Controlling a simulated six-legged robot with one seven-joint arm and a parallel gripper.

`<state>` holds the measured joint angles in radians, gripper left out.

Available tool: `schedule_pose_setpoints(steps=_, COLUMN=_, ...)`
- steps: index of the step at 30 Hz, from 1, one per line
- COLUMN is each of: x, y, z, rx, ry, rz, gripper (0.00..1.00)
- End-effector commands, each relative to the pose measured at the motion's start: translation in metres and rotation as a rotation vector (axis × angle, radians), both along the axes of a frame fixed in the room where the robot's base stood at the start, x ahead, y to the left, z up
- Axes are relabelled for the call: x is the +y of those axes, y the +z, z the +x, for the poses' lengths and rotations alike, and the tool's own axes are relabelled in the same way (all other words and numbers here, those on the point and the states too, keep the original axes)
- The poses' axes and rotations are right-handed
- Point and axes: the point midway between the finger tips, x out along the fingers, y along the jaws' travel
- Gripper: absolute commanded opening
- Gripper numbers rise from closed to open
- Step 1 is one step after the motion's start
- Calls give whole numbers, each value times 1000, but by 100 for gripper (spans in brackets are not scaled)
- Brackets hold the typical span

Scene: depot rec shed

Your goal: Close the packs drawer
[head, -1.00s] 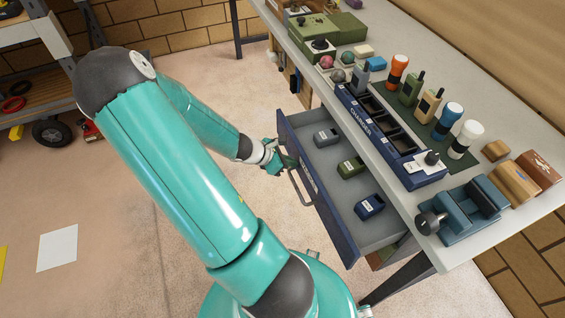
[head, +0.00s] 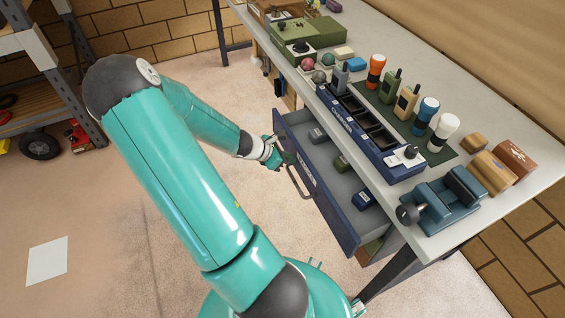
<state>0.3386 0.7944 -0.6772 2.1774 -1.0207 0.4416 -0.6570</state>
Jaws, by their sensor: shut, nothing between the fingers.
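The packs drawer (head: 345,226) is a blue-fronted drawer under the workbench, pulled partly out. Its grey inside shows. A grey pack (head: 318,135), a green pack (head: 341,163) and a blue pack (head: 363,200) lie in it, partly under the bench edge. A bar handle (head: 297,186) runs along the drawer front. My gripper (head: 286,158) is shut and empty at the far end of the drawer front, close to the handle's upper end. I cannot tell whether it touches the front.
The workbench (head: 462,220) carries a blue charger rack (head: 400,169), torches, radios and a blue vise (head: 440,200) near its front edge. A bench leg (head: 390,277) stands near the drawer's near end. A shelf rack (head: 60,75) stands at left.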

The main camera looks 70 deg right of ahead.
Motion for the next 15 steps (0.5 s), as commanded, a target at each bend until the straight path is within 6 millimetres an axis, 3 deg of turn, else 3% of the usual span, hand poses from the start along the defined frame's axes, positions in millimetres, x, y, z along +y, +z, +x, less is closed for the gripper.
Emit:
schedule_pose_setpoints(steps=8, x=-29, y=0, z=-20, rx=1, ry=0, rz=-1, gripper=0)
schedule_pose_setpoints(steps=15, x=-63, y=0, z=-52, rx=1, ry=-2, rz=0, gripper=0)
